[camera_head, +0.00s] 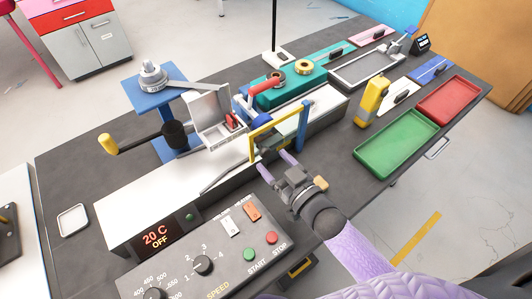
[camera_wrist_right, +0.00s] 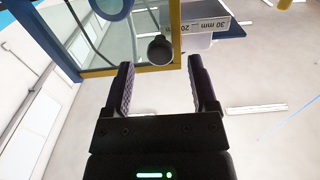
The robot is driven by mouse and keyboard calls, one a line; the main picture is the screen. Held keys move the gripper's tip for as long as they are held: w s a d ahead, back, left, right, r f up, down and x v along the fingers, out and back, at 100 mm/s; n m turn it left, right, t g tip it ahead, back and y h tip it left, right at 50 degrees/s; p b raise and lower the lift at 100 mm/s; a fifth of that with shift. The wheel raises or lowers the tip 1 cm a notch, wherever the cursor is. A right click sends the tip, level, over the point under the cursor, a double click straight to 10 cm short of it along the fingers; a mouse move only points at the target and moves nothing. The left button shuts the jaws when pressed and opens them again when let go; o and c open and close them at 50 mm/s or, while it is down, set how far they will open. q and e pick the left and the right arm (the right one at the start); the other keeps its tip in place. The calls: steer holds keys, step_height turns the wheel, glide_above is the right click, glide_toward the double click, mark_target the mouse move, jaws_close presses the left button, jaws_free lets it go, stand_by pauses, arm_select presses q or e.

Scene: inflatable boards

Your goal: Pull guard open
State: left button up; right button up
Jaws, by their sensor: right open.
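The guard (camera_head: 277,120) is a yellow frame standing on the front side of the white machine, near its middle. In the right wrist view its yellow edge (camera_wrist_right: 140,69) and a clear pane (camera_wrist_right: 88,40) fill the upper left. A dark round knob (camera_wrist_right: 160,48) shows there, just beyond and between my right fingertips. My right gripper (camera_head: 275,165) is open and empty, in front of the guard and slightly below its top bar. It also shows in the right wrist view (camera_wrist_right: 160,75), with no contact visible. My left gripper is not in view.
A control panel (camera_head: 190,285) with dials and START and STOP buttons is at the front. A yellow-handled crank (camera_head: 108,143) sticks out at the left.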

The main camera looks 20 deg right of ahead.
steer(key=shift+x, duration=1.45)
steer(key=shift+c, duration=0.2)
jaws_close()
